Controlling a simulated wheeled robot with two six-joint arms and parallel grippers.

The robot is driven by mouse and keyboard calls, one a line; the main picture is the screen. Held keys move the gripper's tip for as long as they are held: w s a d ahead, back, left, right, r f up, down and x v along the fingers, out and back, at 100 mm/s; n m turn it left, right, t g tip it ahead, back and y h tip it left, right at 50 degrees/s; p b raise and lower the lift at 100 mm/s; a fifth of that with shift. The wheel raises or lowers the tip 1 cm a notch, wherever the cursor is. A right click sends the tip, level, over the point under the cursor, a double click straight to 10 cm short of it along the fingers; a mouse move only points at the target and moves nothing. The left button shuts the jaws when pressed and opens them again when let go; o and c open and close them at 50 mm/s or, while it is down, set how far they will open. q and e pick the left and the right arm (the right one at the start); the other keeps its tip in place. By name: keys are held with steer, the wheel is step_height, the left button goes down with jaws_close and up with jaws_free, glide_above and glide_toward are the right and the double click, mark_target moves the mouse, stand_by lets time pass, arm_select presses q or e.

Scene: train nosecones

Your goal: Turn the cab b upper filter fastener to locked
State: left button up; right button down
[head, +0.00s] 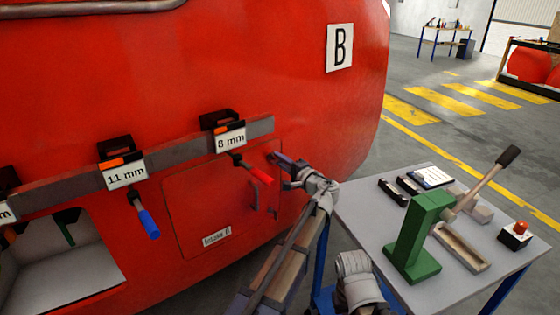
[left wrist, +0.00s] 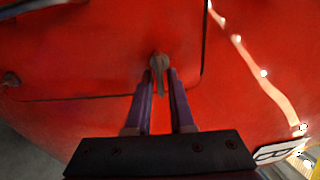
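The red hatch panel (head: 215,195) marked "Intake B" is set flush in the red nosecone. The upper filter fastener (left wrist: 159,65) is a small grey-brown knob with a narrow tab, near a corner of the hatch seam. In the left wrist view its tab lies between the two purple fingers of my left gripper (left wrist: 161,78), with narrow gaps seen beside it. In the head view my left gripper (head: 281,160) is at the hatch's upper right corner and largely hides the fastener. My right gripper is out of the head view.
A red-handled tool (head: 256,171) hangs under the "8 mm" holder, close left of my left gripper. A blue-handled tool (head: 147,222) hangs under "11 mm". A grey table (head: 365,215) with a green press (head: 420,235) stands at right. Another fastener (left wrist: 11,79) is on the hatch.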

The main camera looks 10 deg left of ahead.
arm_select(q)
steer(key=shift+o, duration=1.2)
steer(key=v, duration=0.8)
steer(key=shift+a, duration=0.1)
